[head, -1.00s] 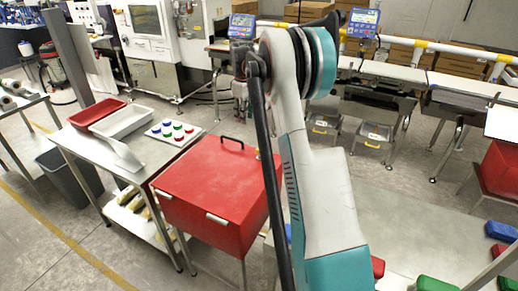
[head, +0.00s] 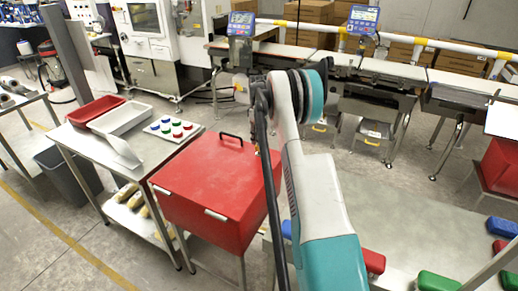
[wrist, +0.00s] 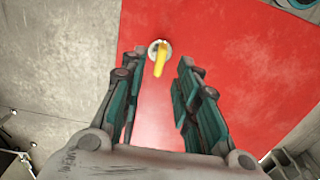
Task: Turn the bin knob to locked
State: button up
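The red bin (head: 214,180) stands left of my arm in the head view, with a black handle on its lid. In the wrist view its red surface (wrist: 225,55) fills the middle and right. The bin knob (wrist: 160,58) has a yellow lever on a pale round base. The lever points down in the picture, tilted slightly. My gripper (wrist: 158,64) is open and empty, with one finger on each side of the knob in the picture. I see no contact, and the height gap cannot be told.
Conveyors (head: 390,72) run along the back. Red, blue and green blocks lie on the right-hand table (head: 395,215).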

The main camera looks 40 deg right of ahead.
aim_at(259, 150)
jog(key=shift+f+b, duration=0.4)
jog(key=shift+f, duration=1.85)
grip_shut()
